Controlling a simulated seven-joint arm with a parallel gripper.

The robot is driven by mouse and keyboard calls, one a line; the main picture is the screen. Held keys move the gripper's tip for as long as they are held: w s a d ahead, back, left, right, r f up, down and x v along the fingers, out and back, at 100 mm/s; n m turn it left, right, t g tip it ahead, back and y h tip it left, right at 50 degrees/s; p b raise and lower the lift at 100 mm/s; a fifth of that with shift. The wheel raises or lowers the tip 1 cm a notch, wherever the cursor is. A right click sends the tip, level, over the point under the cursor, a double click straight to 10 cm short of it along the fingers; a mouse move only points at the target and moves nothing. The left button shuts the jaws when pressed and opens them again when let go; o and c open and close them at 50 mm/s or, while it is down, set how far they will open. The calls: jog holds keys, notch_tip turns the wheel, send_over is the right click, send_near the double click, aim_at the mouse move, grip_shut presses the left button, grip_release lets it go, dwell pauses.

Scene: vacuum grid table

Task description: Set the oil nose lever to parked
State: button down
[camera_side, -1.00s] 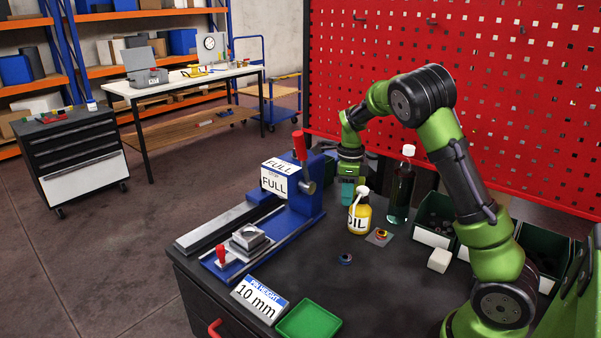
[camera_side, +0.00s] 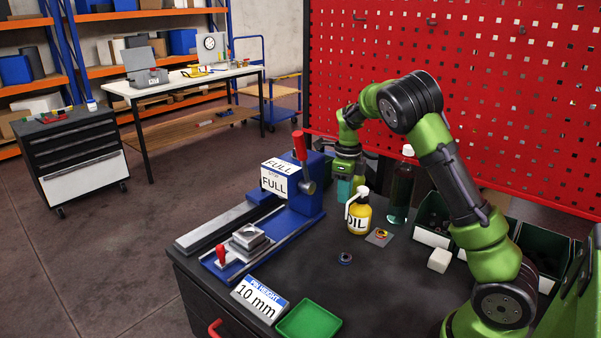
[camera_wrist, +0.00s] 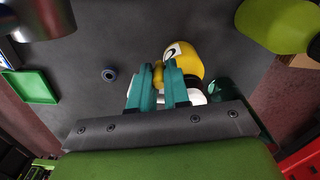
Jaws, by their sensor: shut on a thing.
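The yellow oil bottle (camera_side: 359,217), marked OIL, stands upright on the dark table, with a white cap and a white nose lever (camera_side: 351,199) slanting down to its left. My gripper (camera_side: 344,190), with teal fingers, is low beside the bottle's back left. In the wrist view the fingertips (camera_wrist: 158,70) are close together next to the yellow bottle (camera_wrist: 185,58). A white piece shows between and beside the fingers. My gripper is shut on what appears to be the nose lever; the fingers hide much of the contact.
A dark green bottle (camera_side: 401,188) stands close on the right. A blue press (camera_side: 304,196) with a red handle stands on the left. A washer tile (camera_side: 379,237), a small dark ring (camera_side: 345,258), a white cube (camera_side: 439,260) and a green tray (camera_side: 308,320) lie nearer. The table between them is clear.

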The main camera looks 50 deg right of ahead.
jog(key=c, duration=1.1)
grip_release()
jog(key=shift+a+f, duration=0.1)
jog(key=shift+f, duration=0.2)
jog(key=shift+r, duration=0.1)
notch_tip(320, 180, up, 17)
